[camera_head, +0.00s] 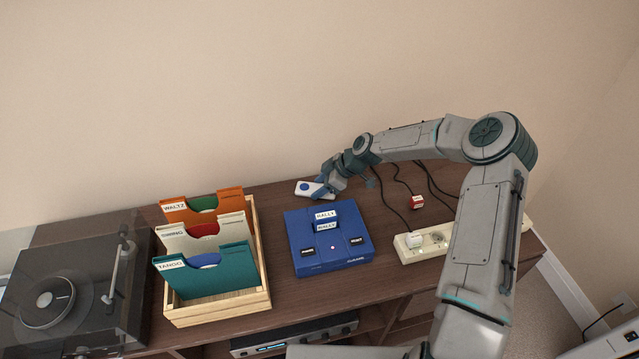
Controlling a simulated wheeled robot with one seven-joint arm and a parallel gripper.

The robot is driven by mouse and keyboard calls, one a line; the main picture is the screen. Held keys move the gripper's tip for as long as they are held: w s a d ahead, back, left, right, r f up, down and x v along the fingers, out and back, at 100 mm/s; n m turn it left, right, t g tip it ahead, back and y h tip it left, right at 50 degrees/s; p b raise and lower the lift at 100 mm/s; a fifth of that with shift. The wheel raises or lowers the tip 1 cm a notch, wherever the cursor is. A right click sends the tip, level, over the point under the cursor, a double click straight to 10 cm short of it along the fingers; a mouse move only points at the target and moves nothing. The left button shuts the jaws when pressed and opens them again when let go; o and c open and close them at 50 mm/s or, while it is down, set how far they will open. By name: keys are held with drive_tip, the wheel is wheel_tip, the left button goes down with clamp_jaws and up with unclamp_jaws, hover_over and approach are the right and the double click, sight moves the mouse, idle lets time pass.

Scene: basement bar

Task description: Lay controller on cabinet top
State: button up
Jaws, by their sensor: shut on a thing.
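A white controller with a blue round pad (307,188) is at the back of the dark brown cabinet top (285,194), behind the blue game console. My gripper (325,187) is shut on the controller's right end, which the fingers hide. The controller is close over the cabinet top; I cannot tell whether it touches it. My arm reaches in from the right.
The blue game console (347,258) with a cartridge stands in front of the controller. A wooden crate of record sleeves (262,260) and a turntable (60,295) are to the left. A white power strip (410,254), a red plug (416,202) and black cables lie right.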

drive_tip(key=o, duration=1)
